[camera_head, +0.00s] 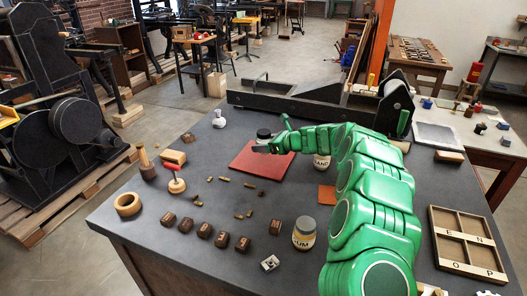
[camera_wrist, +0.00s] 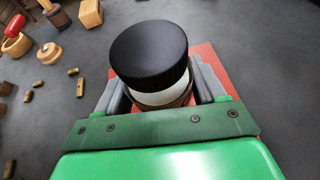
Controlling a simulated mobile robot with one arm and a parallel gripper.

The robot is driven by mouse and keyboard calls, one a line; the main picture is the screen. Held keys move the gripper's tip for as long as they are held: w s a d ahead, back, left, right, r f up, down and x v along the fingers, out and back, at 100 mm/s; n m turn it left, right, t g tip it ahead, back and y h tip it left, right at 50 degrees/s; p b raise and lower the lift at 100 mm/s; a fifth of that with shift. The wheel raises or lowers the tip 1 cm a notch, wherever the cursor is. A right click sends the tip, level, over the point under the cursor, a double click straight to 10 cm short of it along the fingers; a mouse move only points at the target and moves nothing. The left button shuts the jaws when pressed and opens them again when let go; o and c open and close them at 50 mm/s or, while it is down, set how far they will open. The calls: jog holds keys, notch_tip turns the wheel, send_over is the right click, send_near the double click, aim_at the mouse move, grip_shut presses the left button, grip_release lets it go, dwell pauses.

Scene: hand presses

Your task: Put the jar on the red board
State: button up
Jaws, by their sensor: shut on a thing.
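A jar with a black lid (camera_head: 264,133) is held between the fingers of my gripper (camera_head: 266,146). In the wrist view the jar's ribbed black lid (camera_wrist: 150,52) and a strip of its white body show between the two grey fingers of my gripper (camera_wrist: 158,95). The red board (camera_head: 250,164) lies flat on the dark table, and part of it shows under the fingers in the wrist view (camera_wrist: 207,60). The jar appears over the board's far part. Its base is hidden, so I cannot tell whether it touches the board.
A labelled jar (camera_head: 321,163) stands beside my arm, right of the board. Another pale jar (camera_head: 304,234) stands near the front. A small orange square (camera_head: 327,195) lies right.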

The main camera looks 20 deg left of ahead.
jog(key=shift+w, duration=0.1)
jog(key=shift+w+a+f, duration=0.1)
jog(key=shift+a+f, duration=0.05)
jog(key=shift+f, duration=1.55)
jog(key=shift+f, duration=0.1)
jog(key=o, duration=1.2)
jog(key=shift+d+r, duration=0.3)
jog(key=shift+d, duration=0.1)
jog(key=v, duration=1.1)
jog(key=shift+d, duration=0.15)
